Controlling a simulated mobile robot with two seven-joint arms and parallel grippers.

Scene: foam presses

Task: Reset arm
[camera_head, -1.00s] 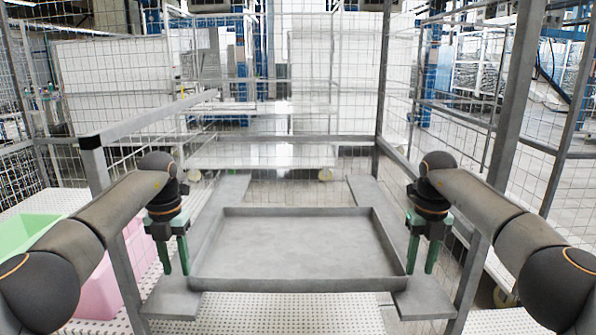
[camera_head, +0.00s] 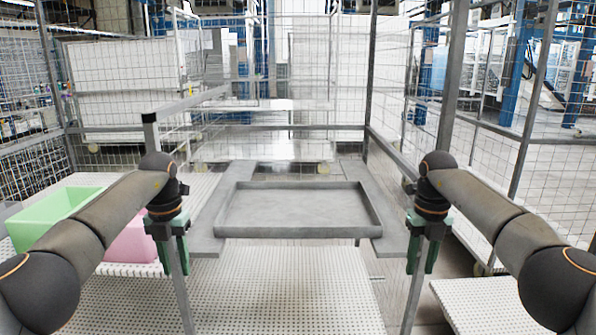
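My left gripper (camera_head: 172,254) points down at the left of the grey tray (camera_head: 300,231), apart from it in the picture. Its two green fingers show a narrow gap, with nothing seen between them. My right gripper (camera_head: 421,254) points down at the right of the tray, also with a gap between its green fingers and nothing in it. The tray is empty and shallow, and lies across a grey frame (camera_head: 207,236) with side bars. Neither gripper holds the tray.
A green bin (camera_head: 62,213) and a pink bin (camera_head: 132,243) stand at the left, partly behind my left arm. A perforated white surface (camera_head: 285,290) lies in front of the tray. Another perforated surface (camera_head: 478,303) is at the lower right. Metal posts and wire mesh surround the area.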

